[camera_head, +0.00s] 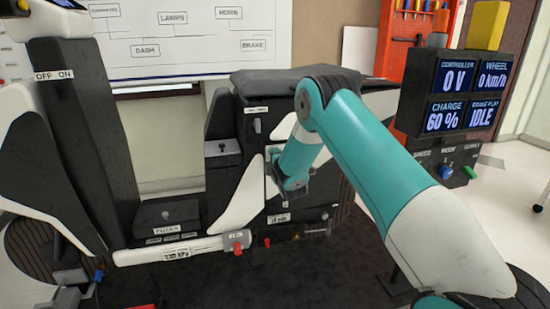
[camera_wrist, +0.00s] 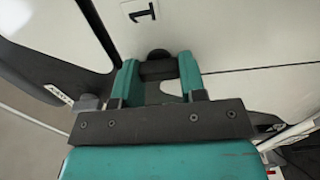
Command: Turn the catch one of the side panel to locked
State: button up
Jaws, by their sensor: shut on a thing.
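The side panel is a white plate (camera_wrist: 225,35) with a label "1" on it in the wrist view. Catch one is a small dark knob (camera_wrist: 158,55) on the panel below that label. My gripper (camera_wrist: 160,72) has its two teal fingers on either side of the knob, shut on it. The fingers hide part of the catch, and I cannot tell which way it is turned. In the head view the side panel (camera_head: 243,198) shows as a white piece on the dark scooter body, and my arm covers the catch.
A display box (camera_head: 466,90) stands at the right, with mode knobs (camera_head: 446,172) below it. A white tube (camera_head: 180,250) with a red knob lies low in front of the scooter. The dark seat (camera_head: 290,78) is above my gripper. Open floor lies at the far right.

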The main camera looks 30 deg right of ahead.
jog(key=shift+a, duration=0.1)
dwell(0.3)
jog(key=o, duration=0.9)
jog(key=shift+b+v, duration=7)
jog(key=shift+v, duration=1.7)
jog(key=shift+r, duration=0.1)
